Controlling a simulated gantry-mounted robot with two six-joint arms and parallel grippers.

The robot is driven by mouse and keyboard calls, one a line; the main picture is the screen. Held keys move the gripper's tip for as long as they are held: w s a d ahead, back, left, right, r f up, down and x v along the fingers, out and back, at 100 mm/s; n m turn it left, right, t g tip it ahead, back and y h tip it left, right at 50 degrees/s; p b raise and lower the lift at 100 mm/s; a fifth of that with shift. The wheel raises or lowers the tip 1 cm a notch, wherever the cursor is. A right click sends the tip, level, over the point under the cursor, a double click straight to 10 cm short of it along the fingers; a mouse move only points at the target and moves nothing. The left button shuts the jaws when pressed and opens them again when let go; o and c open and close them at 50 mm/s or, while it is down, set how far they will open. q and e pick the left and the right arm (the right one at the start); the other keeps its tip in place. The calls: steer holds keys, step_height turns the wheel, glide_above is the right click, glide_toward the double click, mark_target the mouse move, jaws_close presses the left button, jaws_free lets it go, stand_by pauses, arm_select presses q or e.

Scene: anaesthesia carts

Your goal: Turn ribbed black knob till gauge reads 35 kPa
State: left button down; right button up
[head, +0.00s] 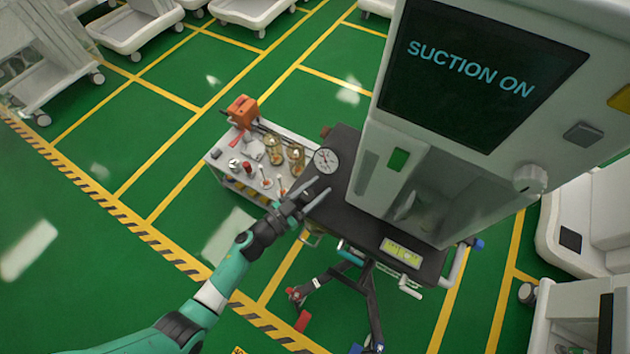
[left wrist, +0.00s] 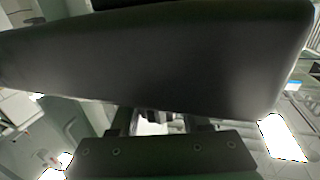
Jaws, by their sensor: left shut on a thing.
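A round white gauge (head: 326,160) stands at the left edge of the dark cart top. Its needle is too small to read in kPa. My left gripper (head: 304,194) is at the cart's left edge, just below the gauge in the head view. It is shut on the black knob, which the fingers mostly hide in the head view. A small dark ribbed part, apparently the knob (left wrist: 154,116), shows between the fingers in the left wrist view. A large dark slab fills the upper part of that view. My right gripper is not in view.
The tall white machine's screen (head: 480,72) reads "SUCTION ON". A white knob (head: 530,179) sits on its front. A small white cart (head: 222,160) with jars and an orange item (head: 242,111) stands behind my gripper. Green floor is open at the left.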

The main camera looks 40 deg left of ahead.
arm_select(q)
steer(key=shift+r+h, duration=0.1)
steer(key=shift+h, duration=0.3)
steer(key=shift+d+m, duration=0.1)
steer(key=shift+m, duration=0.2)
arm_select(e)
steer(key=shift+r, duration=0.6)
arm_select(q)
steer(key=shift+c, duration=1.9)
jaws_free()
steer(key=shift+s, duration=0.1)
